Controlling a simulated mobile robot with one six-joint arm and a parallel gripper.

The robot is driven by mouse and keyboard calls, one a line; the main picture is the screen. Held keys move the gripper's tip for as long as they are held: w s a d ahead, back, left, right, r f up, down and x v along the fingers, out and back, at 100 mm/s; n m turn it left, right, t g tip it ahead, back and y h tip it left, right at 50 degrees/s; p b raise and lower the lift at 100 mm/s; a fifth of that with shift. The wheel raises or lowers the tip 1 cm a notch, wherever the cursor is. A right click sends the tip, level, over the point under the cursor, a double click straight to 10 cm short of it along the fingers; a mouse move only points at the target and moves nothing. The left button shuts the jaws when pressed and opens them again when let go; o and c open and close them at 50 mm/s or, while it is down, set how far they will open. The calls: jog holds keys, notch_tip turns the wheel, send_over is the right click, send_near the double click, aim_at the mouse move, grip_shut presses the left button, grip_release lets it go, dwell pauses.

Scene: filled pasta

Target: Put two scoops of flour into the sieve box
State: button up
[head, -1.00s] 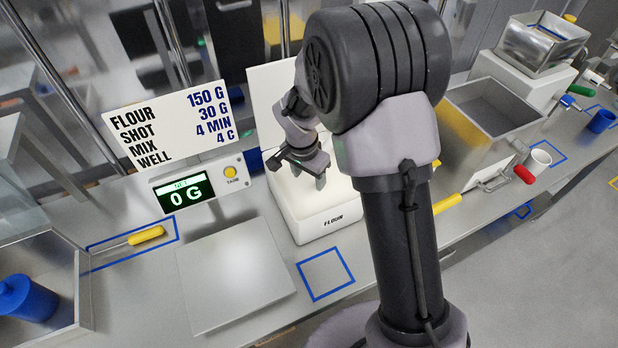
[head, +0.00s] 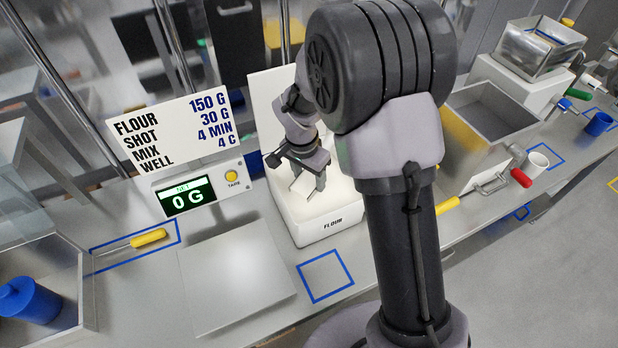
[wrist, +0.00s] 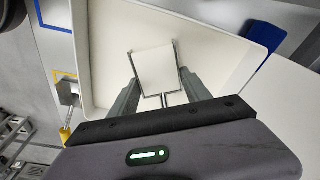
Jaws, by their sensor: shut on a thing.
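My gripper (head: 298,172) is over the white flour bin (head: 332,229), pointing down. In the wrist view its fingers stand either side of a thin metal handle, shut on a small square scoop (wrist: 156,70). The scoop's face is cream-white and level with its rim, so it looks full of flour. It also shows below the fingers in the head view (head: 303,186). The bin's pale inside (wrist: 110,50) surrounds the scoop in the wrist view. A metal box (head: 515,118) with a red-handled crank stands at right; I cannot tell whether it is the sieve box.
A scale display (head: 187,197) reads 0 G beside a bare metal plate (head: 236,275). A yellow-handled tool (head: 148,238) lies in a blue outline at left. A blue-outlined square (head: 325,276) in front of the bin is empty. A white cup (head: 537,161) stands at right.

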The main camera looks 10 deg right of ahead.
notch_tip(320, 180, up, 9)
jog(key=p, duration=0.5)
jog(key=shift+f, duration=0.2)
